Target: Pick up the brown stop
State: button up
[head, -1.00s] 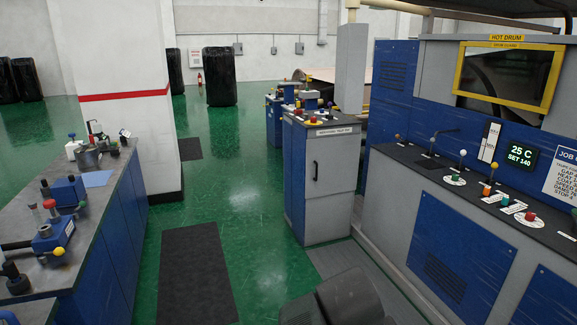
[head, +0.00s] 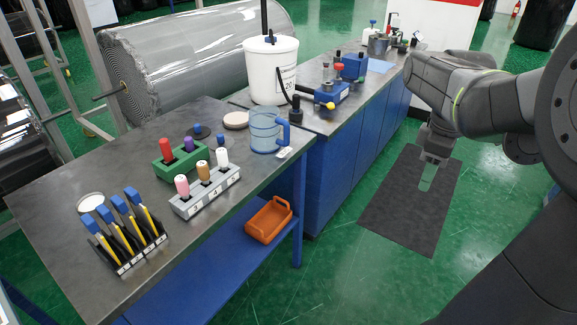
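The brown stop (head: 203,172) is a small tan-brown peg with a white lower part. It stands upright in the middle of a grey numbered rack (head: 206,193), between a pink stop (head: 181,186) and a white stop (head: 222,158). The rack is on the grey-topped table in the head view. My gripper (head: 429,180) hangs pointing down over the dark floor mat, well to the right of the table and apart from the stop. A pale greenish patch shows at its tip, but the fingers are too small to read. I see nothing clearly held.
A green block (head: 180,160) with red and purple pegs stands behind the rack. Several blue-capped yellow tools (head: 130,222) stand at front left. A clear blue jug (head: 265,131), white bucket (head: 272,71) and orange bin (head: 268,219) are near.

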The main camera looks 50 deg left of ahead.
aim_at(202, 166)
jog(key=u, duration=0.4)
jog(key=j+u, duration=0.1)
jog(key=u, duration=0.75)
jog(key=i+u, duration=0.1)
jog(key=u, duration=0.35)
jog(key=i+j+u, duration=0.1)
jog(key=i+j, duration=0.15)
jog(key=i+j+u, duration=0.15)
jog(key=i, duration=0.25)
